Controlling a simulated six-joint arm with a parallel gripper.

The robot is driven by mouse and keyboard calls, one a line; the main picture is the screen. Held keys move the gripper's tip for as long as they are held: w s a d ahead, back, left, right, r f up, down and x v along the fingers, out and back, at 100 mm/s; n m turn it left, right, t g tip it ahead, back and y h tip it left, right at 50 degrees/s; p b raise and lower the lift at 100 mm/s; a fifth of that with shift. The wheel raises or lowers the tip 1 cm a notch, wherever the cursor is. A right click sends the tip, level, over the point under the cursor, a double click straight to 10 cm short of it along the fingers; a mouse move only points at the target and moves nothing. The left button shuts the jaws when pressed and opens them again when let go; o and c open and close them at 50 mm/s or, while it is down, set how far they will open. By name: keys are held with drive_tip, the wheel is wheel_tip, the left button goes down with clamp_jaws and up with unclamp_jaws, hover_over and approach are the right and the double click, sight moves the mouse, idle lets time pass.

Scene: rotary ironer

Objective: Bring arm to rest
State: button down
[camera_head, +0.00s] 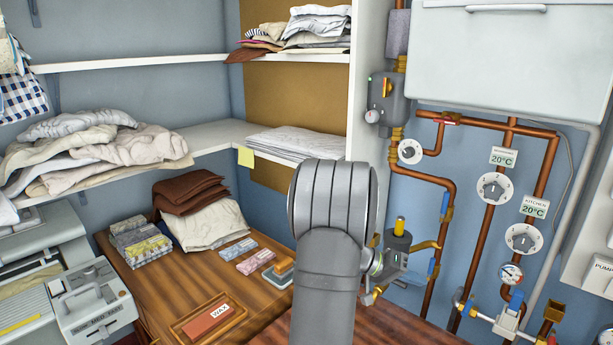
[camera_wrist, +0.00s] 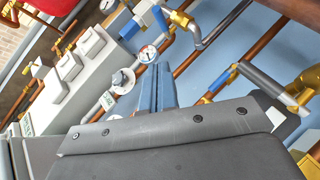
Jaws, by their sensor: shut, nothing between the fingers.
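My grey arm (camera_head: 330,215) rises through the lower middle of the head view, its rounded joint in front of the table and the pipe wall. The arm's far end is mostly hidden behind this joint, so I cannot make out the fingers there. In the wrist view my gripper (camera_wrist: 154,88) shows as two blue-grey fingers side by side, shut and with nothing held. It points toward the blue wall with pipes and valves; I see no contact.
Copper pipes (camera_head: 441,190) with dials and brass valves run along the wall right of my arm, under a white boiler (camera_head: 510,50). A wooden table (camera_head: 190,285) holds folded cloths, small packs and a WAX tray (camera_head: 208,318). The ironer (camera_head: 40,275) stands left.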

drive_tip(key=f+x, duration=0.1)
drive_tip(key=x, duration=1.2)
drive_tip(key=shift+s+a, duration=0.2)
drive_tip(key=shift+s, duration=0.2)
